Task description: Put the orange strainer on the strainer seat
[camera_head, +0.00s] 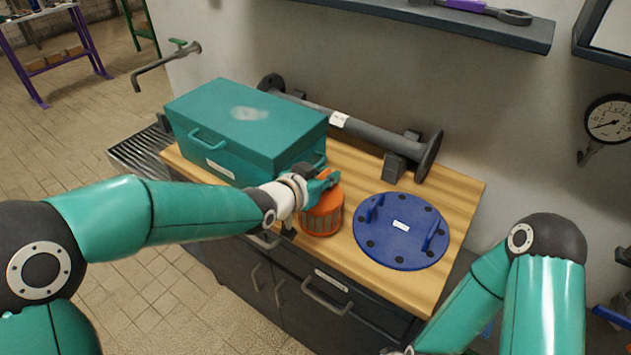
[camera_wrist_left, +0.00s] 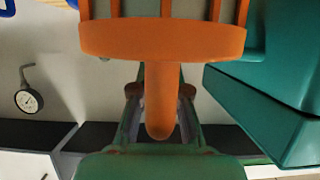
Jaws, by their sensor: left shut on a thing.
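The orange strainer (camera_head: 322,219) is a slotted basket with an orange top, at the front of the wooden worktop beside the teal box. My left gripper (camera_head: 318,186) is at its top, shut on the strainer's handle. In the left wrist view the strainer (camera_wrist_left: 160,40) fills the upper middle, with its handle between the fingers of my left gripper (camera_wrist_left: 160,110). I cannot tell whether the strainer's base touches the worktop. I cannot make out the strainer seat. My right arm comes in at the lower right; its gripper is not in view.
A teal box (camera_head: 243,125) stands left of the strainer, very close. A blue round cover (camera_head: 400,245) with two handles lies to the right. A grey flanged pipe (camera_head: 365,130) lies behind. A shelf (camera_head: 480,24) hangs above. Bare wood (camera_head: 340,265) shows between strainer and cover.

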